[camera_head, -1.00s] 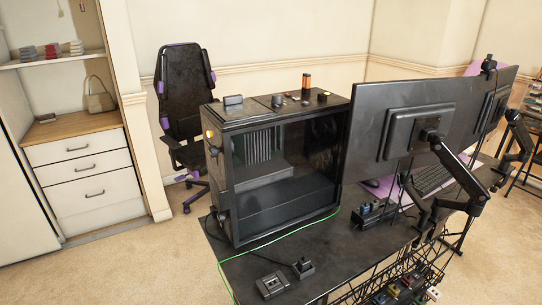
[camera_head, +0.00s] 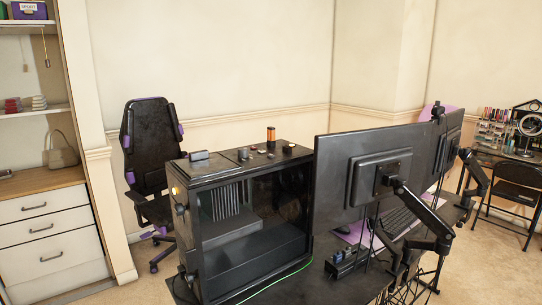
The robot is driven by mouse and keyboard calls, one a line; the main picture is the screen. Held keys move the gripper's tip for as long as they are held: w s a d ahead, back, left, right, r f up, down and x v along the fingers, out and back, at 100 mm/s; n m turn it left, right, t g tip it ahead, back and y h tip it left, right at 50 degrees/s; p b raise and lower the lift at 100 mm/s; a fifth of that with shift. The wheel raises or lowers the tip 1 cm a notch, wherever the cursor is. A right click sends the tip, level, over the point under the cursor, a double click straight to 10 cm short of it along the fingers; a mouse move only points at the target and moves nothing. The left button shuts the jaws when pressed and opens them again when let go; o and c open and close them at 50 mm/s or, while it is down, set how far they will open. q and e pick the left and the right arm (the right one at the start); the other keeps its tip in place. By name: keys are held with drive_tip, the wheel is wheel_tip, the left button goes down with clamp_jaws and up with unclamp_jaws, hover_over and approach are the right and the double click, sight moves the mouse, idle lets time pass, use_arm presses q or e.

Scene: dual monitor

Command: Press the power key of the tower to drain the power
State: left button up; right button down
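The black computer tower (camera_head: 252,262) stands upright on the dark desk, left of the monitors, with a see-through side panel facing me. A small yellow-orange round part (camera_head: 174,190) sits high on its left narrow face, with a dark knob-like part (camera_head: 180,209) just below. I cannot tell which part is the power key. Neither of my grippers is in view.
Two monitors (camera_head: 336,190) on black arms, seen from behind, stand right of the tower. The dark desk (camera_head: 340,287) carries a power strip (camera_head: 346,261) and a green cable. A black-and-purple chair (camera_head: 150,150) stands behind the tower. White drawers (camera_head: 50,240) are at left.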

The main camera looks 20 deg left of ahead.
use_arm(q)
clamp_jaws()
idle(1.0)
